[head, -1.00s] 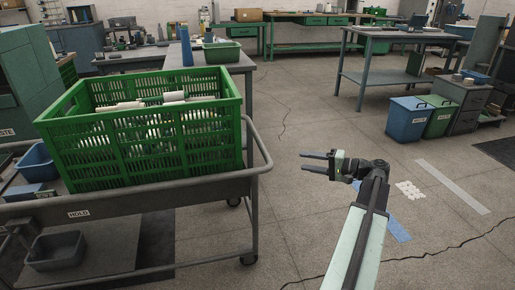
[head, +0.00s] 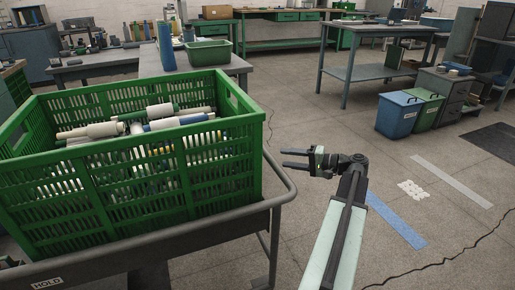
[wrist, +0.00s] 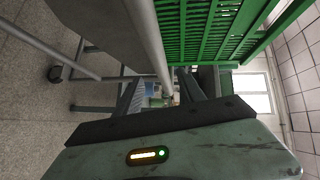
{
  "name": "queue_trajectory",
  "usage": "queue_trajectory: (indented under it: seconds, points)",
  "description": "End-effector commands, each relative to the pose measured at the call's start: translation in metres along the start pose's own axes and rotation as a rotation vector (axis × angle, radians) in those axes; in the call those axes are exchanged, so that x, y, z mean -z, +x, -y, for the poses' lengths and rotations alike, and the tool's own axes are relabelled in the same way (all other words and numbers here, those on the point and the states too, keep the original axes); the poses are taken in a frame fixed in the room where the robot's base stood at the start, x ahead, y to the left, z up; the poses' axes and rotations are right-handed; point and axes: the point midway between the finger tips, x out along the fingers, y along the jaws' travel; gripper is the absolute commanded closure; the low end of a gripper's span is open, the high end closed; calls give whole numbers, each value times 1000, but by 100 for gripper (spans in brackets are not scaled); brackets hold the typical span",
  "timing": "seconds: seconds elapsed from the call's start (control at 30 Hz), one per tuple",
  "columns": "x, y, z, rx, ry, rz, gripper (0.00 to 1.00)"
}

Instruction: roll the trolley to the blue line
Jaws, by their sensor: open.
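The grey trolley (head: 200,240) stands at the left in the head view, with a HOLD label and a tubular rail (head: 291,185) curving round its right end. My gripper (head: 284,159) is open and empty, its fingertips pointing left, close to that rail. I cannot tell whether they touch it. In the wrist view the rail (wrist: 148,40) runs down towards the gap of my gripper (wrist: 160,98). The blue line (head: 397,221) is a strip on the floor at right, partly behind my arm.
A green crate (head: 165,182) full of bobbins rides on the trolley. Blue (head: 398,117) and green (head: 430,112) bins stand by a grey cabinet. A bench (head: 222,67) is behind the crate. Floor around the blue line is clear.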

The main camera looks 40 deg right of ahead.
Motion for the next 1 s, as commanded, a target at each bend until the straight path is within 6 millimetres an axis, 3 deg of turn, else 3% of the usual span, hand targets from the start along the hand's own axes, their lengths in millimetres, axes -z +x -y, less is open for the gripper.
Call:
queue_trajectory:
  seconds: [0.27, 0.5, 0.7, 1.0]
  points:
    - [0, 4, -1, 0, 0, -3, 53]
    - [1, 45, -2, -1, 0, -5, 53]
    - [2, 69, -2, -1, 1, -9, 53]
    - [3, 72, -1, -2, 2, -11, 53]
